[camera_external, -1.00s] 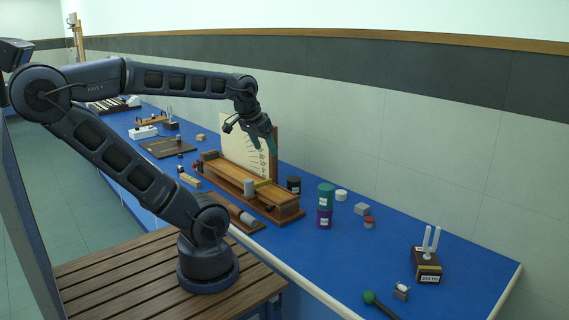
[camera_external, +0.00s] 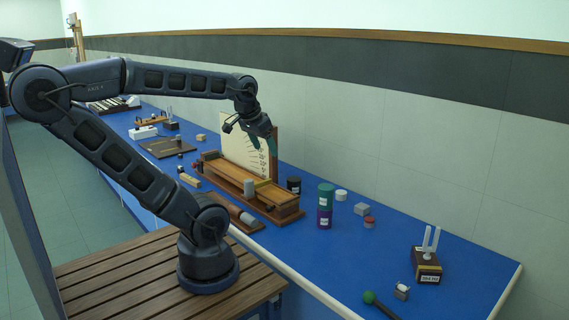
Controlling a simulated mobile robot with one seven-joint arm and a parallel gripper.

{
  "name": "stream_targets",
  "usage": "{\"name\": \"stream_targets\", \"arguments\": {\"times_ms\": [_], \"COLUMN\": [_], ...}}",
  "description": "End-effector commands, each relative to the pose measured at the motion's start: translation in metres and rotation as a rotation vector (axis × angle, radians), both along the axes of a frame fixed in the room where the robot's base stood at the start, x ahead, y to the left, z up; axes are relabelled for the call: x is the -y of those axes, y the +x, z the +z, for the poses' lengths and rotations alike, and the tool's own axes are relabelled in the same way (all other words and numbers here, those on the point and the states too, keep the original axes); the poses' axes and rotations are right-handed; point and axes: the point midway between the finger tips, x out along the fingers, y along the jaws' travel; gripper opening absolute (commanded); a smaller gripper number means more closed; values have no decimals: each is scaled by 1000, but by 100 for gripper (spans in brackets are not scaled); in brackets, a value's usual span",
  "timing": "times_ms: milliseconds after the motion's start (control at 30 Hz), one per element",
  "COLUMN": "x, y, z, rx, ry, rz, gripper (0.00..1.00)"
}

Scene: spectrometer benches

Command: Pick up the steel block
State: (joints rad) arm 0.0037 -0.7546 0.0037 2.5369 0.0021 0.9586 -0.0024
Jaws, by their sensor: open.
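A small grey block (camera_external: 361,209) lies on the blue bench, right of the stacked green and purple cylinders; it looks like the steel block, though its material is hard to tell at this size. Another small greyish block (camera_external: 401,292) with a pale top sits near the bench's front right. My gripper (camera_external: 264,145) is open and empty. It hangs in front of the white scale board, above the wooden instrument, up and to the left of the grey block and well apart from it.
The wooden instrument (camera_external: 250,193) with its scale board (camera_external: 240,139) stands below my gripper. A dark jar (camera_external: 294,185), a reddish-brown disc (camera_external: 369,222) and a two-pronged stand (camera_external: 426,269) are nearby.

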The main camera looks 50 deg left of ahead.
Motion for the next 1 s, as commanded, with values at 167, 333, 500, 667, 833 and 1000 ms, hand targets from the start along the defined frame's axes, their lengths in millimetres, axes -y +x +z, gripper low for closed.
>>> {"name": "stream_targets", "arguments": {"times_ms": [167,333,500,667,833,1000], "x": [0,1,5,10,16,23], "y": [1,18,54,92,133,174], "z": [0,3,7,6,0,-11], "rx": [-1,-19,-55,-91,-128,-162], "ry": [1,29,84,133,179,220], "rz": [-3,-55,-173,-297,-429,-565], "gripper": [71,71,71,71,71,71]}}
